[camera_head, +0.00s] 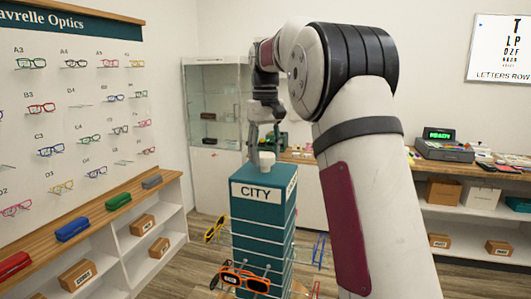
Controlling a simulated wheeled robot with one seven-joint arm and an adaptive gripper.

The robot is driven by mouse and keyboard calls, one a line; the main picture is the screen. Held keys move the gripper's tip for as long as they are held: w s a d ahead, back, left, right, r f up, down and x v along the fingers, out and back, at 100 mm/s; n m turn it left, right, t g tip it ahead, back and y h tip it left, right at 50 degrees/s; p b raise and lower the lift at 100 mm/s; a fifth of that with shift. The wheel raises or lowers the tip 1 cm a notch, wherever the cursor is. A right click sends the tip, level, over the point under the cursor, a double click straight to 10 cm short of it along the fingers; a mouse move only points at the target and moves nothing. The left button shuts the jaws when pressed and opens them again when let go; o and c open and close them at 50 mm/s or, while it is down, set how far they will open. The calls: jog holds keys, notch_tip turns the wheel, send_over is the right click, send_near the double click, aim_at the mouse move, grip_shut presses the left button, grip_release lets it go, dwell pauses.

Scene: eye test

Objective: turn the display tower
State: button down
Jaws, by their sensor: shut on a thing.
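The display tower (262,226) stands in the lower middle, a teal square column with a white sign reading "CITY" on its upper front. Its top carries a pale round knob (266,161). Glasses hang on its sides, with an orange pair (245,281) in front, a yellow pair (215,229) on the left and a blue pair (319,251) on the right. My gripper (264,147) points down from above and is shut on the knob. The fingers are small and dark in this view. My arm hides part of the space to the right of the tower.
A wall board (100,75) with rows of glasses is at the left, above a wooden shelf (100,222) with coloured cases. A glass cabinet (215,105) stands behind. A counter with a green-lit register (440,146) is at the right. Wooden floor shows left of the tower.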

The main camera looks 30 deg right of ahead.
dwell(0.6)
jog(key=c, duration=0.9)
grip_release()
jog(key=shift+o, duration=0.2)
notch_tip(320, 180, up, 7)
jog(key=shift+f, duration=0.1)
jog(key=shift+r, duration=0.3)
